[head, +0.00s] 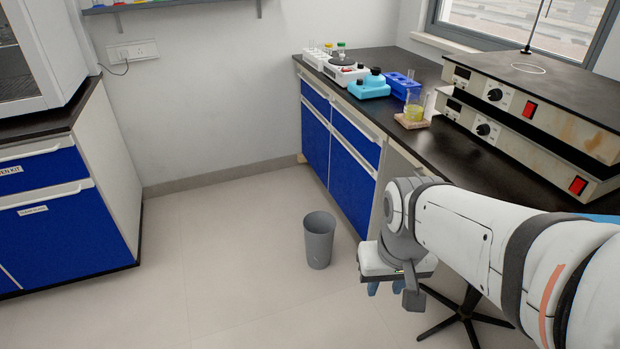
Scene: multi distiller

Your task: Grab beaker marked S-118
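A small clear glass beaker (414,108) with yellow liquid stands on a tan square mat (402,122) on the black bench top. Any marking on it is too small to read, so I cannot tell if it is S-118. My gripper (392,288) hangs pointing down over the floor in front of the bench, below the bench top and well apart from the beaker. Its fingers are small and partly hidden, and I cannot tell whether they are open or shut. I see nothing held in it.
Stacked hotplate units (535,95) stand right of the beaker. A blue rack (403,84), a cyan device (370,85) and a white device (342,70) stand behind it. A grey bin (319,240) stands on the floor left of my gripper. The floor at left is clear.

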